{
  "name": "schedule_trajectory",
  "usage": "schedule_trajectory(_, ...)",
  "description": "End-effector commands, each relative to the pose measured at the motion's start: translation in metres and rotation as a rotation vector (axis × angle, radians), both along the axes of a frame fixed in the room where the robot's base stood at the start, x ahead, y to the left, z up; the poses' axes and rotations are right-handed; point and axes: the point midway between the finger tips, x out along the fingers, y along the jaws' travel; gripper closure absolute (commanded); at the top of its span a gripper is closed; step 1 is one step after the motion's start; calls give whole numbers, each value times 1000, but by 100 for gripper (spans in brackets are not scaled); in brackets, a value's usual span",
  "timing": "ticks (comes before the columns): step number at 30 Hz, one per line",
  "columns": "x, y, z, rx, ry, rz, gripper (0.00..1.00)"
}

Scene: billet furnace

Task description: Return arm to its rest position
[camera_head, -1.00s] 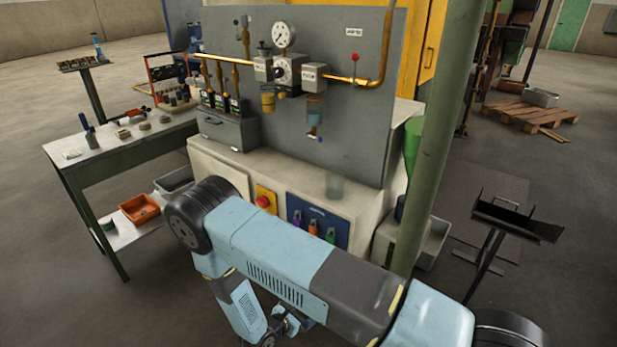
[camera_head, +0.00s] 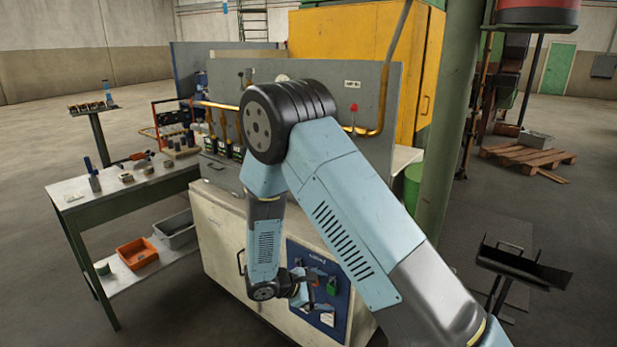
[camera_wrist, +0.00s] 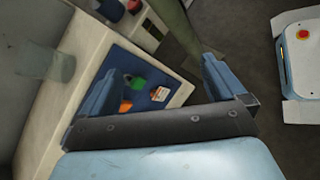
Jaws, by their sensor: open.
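My gripper (camera_head: 305,290) hangs at the end of my folded light-blue arm, in front of the cabinet's blue panel (camera_head: 333,268). In the wrist view my gripper (camera_wrist: 160,75) has its two blue fingers spread wide, with nothing between them. Beyond the fingers lies the blue panel (camera_wrist: 113,68), with a green padlock (camera_wrist: 137,82), an orange item (camera_wrist: 126,105) and a white tag (camera_wrist: 160,94). The fingers appear apart from these.
A green workbench (camera_head: 130,195) with small parts stands at left, an orange bin (camera_head: 137,253) on its lower shelf. A green post (camera_head: 450,130) rises right of my arm. A black stand (camera_head: 522,265) is at right. Floor at lower left is clear.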

Motion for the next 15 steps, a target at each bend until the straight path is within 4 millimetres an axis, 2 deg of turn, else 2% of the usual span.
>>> schedule_trajectory(1,2,-7,17,29,-16,-41,3)
schedule_trajectory(3,3,-17,37,63,-31,-93,3)
schedule_trajectory(15,-10,-71,141,273,-130,-381,3)
